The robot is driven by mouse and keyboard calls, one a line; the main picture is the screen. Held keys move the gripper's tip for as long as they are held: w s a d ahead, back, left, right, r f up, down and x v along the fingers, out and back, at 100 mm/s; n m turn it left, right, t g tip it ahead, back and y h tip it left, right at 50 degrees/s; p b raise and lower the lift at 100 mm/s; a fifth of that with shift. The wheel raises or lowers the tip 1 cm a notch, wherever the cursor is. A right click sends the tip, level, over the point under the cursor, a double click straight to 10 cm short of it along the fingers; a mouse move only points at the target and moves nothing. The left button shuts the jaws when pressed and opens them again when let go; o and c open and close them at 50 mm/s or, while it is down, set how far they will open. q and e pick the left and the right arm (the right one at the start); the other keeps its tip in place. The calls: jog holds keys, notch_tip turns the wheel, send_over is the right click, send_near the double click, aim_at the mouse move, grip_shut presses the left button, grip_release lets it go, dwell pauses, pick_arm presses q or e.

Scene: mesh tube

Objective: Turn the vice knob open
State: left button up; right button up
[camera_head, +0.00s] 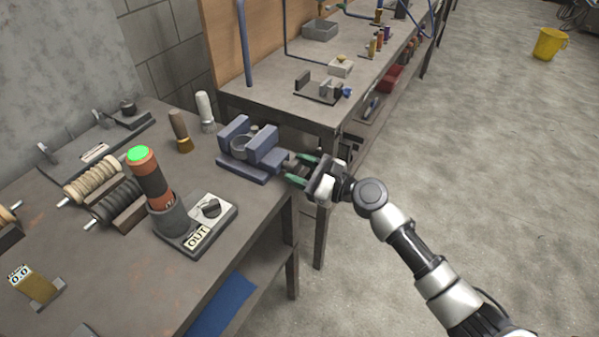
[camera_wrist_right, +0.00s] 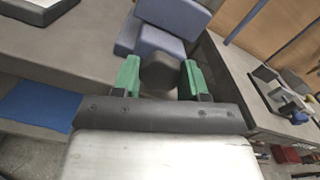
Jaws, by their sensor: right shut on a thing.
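The blue vice (camera_head: 253,153) stands on the right corner of the near workbench, with a grey round piece (camera_head: 242,147) between its jaws. The vice also shows at the top of the right wrist view (camera_wrist_right: 160,35). Its dark knob (camera_wrist_right: 160,73) sticks out toward my right gripper (camera_head: 303,170). In the right wrist view, the green fingertips of my right gripper (camera_wrist_right: 160,80) are on both sides of the knob and shut on it. The gripper partly hides the knob in the head view. My left gripper is not in view.
On the near bench stand a red-brown cylinder with a green top (camera_head: 147,175), a base marked OUT (camera_head: 215,212), two handled tools (camera_head: 180,130) and coil spools (camera_head: 95,180). A second bench (camera_head: 290,105) stands behind the vice. The floor at right is clear; a yellow bucket (camera_head: 549,44) stands far off.

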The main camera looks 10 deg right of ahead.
jog(key=shift+n+b, duration=0.4)
jog(key=shift+n, duration=0.5)
jog(key=o, duration=0.9)
jog(key=shift+o, duration=0.2)
jog(key=b+v, duration=0.1)
jog(key=v, duration=1)
jog(key=shift+a, duration=0.1)
